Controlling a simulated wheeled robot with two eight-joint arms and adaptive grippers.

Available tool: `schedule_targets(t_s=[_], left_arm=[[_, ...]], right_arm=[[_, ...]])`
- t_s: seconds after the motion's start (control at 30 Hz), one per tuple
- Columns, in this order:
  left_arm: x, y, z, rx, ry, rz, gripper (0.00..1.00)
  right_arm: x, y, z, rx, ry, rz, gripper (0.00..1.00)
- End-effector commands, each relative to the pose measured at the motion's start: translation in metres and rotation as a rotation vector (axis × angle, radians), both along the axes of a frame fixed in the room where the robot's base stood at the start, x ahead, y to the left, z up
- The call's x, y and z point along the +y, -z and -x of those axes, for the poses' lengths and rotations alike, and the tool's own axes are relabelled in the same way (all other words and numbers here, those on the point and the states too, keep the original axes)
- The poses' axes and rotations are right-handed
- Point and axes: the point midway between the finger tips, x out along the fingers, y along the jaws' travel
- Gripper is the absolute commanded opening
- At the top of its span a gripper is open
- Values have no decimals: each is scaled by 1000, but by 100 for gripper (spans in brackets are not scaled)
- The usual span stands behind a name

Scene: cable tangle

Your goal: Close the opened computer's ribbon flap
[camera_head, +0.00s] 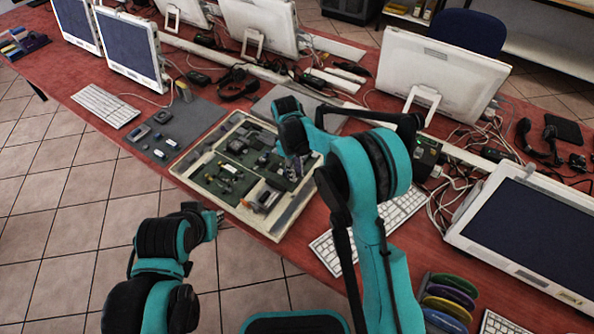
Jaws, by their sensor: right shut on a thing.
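The opened computer (256,224) lies on the red table as a shallow cream case with green boards, grey parts and small chips inside. My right gripper (297,172) reaches down over the right part of the case. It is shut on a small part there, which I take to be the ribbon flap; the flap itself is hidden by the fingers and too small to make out. My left gripper (219,214) is at the front left edge of the case, as seen in the picture, and appears apart from the boards. Its finger opening is too small to tell.
A grey mat (190,120) with small parts lies left of the case. A white keyboard (325,250) lies to the right, partly behind my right arm. Monitors, including a large one (440,75), and loose cables crowd the back and right. Coloured discs (450,300) stand at the front right.

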Motion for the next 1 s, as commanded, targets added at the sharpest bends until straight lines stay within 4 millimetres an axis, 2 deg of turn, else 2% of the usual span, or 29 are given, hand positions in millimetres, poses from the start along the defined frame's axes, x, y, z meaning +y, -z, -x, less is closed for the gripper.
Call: schedule_targets(t_s=[0.33, 0.77, 0.8, 0.87, 1.0], left_arm=[[0, 1, 0, 0, 0, 0, 17], [0, 1, 0, 0, 0, 0, 17], [0, 1, 0, 0, 0, 0, 17], [0, 1, 0, 0, 0, 0, 17], [0, 1, 0, 0, 0, 0, 17]], right_arm=[[12, 4, -9, 188, 0, 260, 0], [12, 4, -9, 217, 2, 302, 0], [12, 4, -9, 217, 2, 302, 25], [12, 4, -9, 217, 2, 302, 38], [12, 4, -9, 218, 1, 300, 38]])
